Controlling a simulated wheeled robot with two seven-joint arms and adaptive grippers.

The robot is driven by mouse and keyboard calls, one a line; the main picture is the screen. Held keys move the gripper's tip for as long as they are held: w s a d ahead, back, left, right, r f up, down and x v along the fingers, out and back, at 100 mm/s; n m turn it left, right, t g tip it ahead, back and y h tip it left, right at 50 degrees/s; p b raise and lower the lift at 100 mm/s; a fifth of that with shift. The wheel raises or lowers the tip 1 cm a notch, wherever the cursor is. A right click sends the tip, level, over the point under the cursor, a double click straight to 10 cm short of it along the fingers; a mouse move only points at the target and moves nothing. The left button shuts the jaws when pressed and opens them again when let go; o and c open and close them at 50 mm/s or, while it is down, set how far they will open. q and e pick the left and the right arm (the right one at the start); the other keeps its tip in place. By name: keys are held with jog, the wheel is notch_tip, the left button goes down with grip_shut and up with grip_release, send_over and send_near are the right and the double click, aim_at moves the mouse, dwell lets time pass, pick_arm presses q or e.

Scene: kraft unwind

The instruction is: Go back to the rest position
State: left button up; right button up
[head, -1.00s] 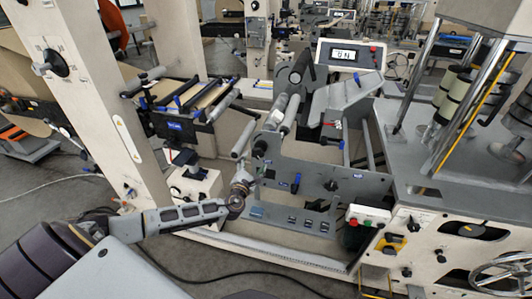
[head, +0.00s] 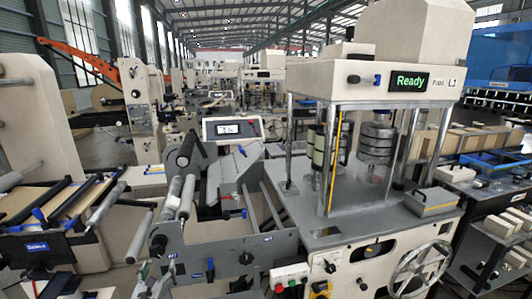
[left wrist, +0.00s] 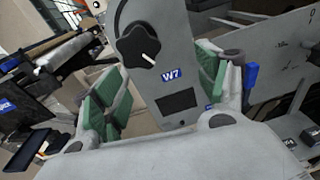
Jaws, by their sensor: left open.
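My left gripper (left wrist: 158,88) is open in the left wrist view, its two green-padded fingers spread apart with nothing held between them. Behind the fingers is a grey machine plate (left wrist: 170,50) with a black star knob (left wrist: 139,45), a W7 label and a dark rectangular window. In the head view only a small part of the left gripper (head: 150,279) shows low at the bottom edge, in front of the grey side plate of the machine; most of the arm is out of frame. My right gripper is not seen.
A press with a green Ready display (head: 410,81) and a handwheel (head: 421,270) stands at the right. A small display box (head: 232,129) sits above the middle. Rollers (head: 107,207) and a cream column (head: 45,130) are at the left. Machines crowd the space closely.

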pick_arm(q)
jog(key=s+a+f+n+g, duration=0.2)
jog(key=a+f+n+g, duration=0.3)
jog(key=a+f+n, duration=1.05)
jog(key=s+a+f+n+g, duration=0.1)
jog(key=s+f+n+g, duration=0.1)
jog(key=s+f+n, duration=0.5)
jog(key=s+a+f+n+g, duration=0.1)
jog(key=s+f+n+g, duration=0.2)
jog(key=f, duration=0.9)
jog(key=s+d+f+n+g+b, duration=0.1)
jog(key=s+d+f+n+g, duration=0.3)
jog(key=s+f, duration=0.65)
jog(key=s+d+f+n+t+b, duration=0.1)
jog(key=s+d+f, duration=0.6)
jog(key=s, duration=0.6)
jog(key=s+d+f+n+g+h+b, duration=0.1)
jog(key=s+d+f, duration=0.3)
jog(key=s+d, duration=0.5)
jog(key=s+d+f+n+g+h+b, duration=0.1)
jog(key=s+d+f, duration=0.3)
jog(key=s+d, duration=0.5)
jog(key=shift+s+f+g+h, duration=0.3)
jog(key=shift+s+g, duration=0.2)
jog(key=shift+s, duration=0.65)
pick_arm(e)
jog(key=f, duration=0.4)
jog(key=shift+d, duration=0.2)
